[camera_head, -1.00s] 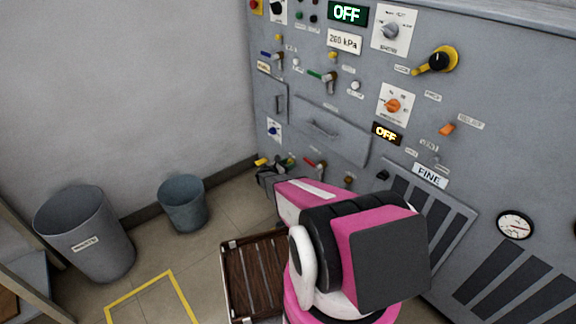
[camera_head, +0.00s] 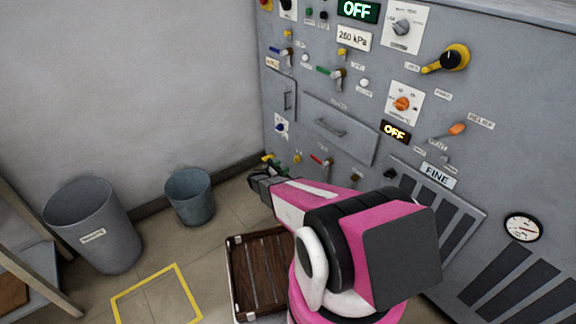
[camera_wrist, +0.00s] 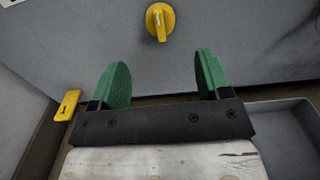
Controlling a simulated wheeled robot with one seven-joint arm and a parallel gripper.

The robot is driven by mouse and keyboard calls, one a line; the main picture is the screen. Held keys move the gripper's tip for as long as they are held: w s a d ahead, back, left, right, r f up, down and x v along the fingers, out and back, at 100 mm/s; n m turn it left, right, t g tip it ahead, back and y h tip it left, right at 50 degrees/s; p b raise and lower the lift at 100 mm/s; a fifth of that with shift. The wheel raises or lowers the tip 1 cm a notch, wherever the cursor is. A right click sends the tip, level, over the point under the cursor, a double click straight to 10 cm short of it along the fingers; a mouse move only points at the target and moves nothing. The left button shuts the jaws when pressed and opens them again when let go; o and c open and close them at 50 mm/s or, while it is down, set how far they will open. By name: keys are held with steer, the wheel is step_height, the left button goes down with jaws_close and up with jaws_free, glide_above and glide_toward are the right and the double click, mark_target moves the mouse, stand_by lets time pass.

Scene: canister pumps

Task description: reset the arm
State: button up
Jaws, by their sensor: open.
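My gripper (camera_head: 262,184) is at the end of my pink and white arm, low in front of the left part of the grey control panel (camera_head: 330,130). In the wrist view, the two green-padded fingers of my gripper (camera_wrist: 162,75) stand wide apart with nothing between them. A yellow knob (camera_wrist: 160,20) on a grey surface shows beyond the fingertips, apart from them. My arm hides the lower middle of the panel.
Two grey bins (camera_head: 92,225) (camera_head: 190,197) stand at the left by the wall. A brown slatted crate (camera_head: 232,285) is below my arm. A yellow floor outline (camera_head: 150,277) encloses bare floor. A yellow tag (camera_wrist: 68,104) and a grey tray (camera_wrist: 290,120) show in the wrist view.

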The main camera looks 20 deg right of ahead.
steer(key=shift+v, duration=0.8)
steer(key=s+d+r+m+g+y, duration=0.2)
steer(key=s+r+m+g+y, duration=0.5)
steer(key=s+r+m, duration=0.9)
steer(key=s+a+r+m+y, duration=0.3)
steer(key=s+a+r+y, duration=0.1)
steer(key=s, duration=0.4)
steer(key=s+a+r+m+y, duration=0.3)
steer(key=s+a+r+y, duration=0.2)
steer(key=s+r, duration=0.2)
steer(key=shift+s+r+m+y, duration=0.2)
steer(key=shift+s+m+y, duration=0.1)
steer(key=shift+s, duration=0.4)
